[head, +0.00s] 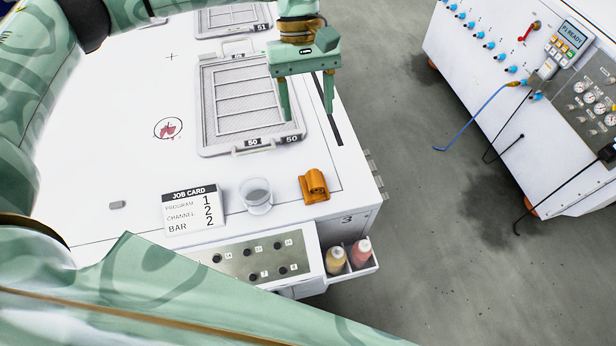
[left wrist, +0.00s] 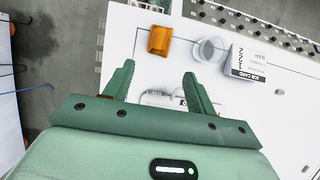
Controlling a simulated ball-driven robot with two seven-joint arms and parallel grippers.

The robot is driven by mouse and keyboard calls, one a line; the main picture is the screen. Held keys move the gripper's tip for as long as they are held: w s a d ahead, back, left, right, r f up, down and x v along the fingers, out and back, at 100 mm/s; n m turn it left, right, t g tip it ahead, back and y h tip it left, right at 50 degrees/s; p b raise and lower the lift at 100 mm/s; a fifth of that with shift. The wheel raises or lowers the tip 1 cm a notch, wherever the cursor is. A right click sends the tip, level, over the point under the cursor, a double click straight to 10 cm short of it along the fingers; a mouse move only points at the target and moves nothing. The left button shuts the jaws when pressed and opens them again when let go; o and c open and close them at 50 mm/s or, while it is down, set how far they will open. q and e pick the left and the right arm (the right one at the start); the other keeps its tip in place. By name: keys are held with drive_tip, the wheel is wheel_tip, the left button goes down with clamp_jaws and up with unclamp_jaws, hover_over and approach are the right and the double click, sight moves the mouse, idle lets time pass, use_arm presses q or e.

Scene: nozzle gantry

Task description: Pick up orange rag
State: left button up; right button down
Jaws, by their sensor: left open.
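The orange rag (head: 314,185) lies folded on the white table top near its right front corner. It also shows in the left wrist view (left wrist: 160,40), beyond the fingertips. My left gripper (head: 308,116) is open and empty, above the right edge of the tray marked 50, farther back than the rag. In the left wrist view my left gripper (left wrist: 160,68) has its two green fingers spread apart, with the rag ahead of the gap and clear of both fingers. My right gripper is not in view.
A clear cup (head: 257,196) stands just left of the rag, with a job card (head: 192,209) beside it. The tray (head: 208,138) lies behind. Two bottles sit in a side holder (head: 368,268) below the table edge. A control cabinet (head: 470,75) stands across the floor.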

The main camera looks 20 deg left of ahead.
use_arm(q)
approach(314, 178)
drive_tip(key=x, duration=0.4)
drive_tip(key=shift+w+f+b, duration=0.2)
drive_tip(key=shift+f+b, duration=0.2)
drive_tip(key=shift+f, duration=0.1)
drive_tip(key=x, duration=0.5)
drive_tip(key=shift+s+d, duration=0.15)
drive_tip(key=shift+s, duration=0.2)
drive_tip(key=c, duration=0.7)
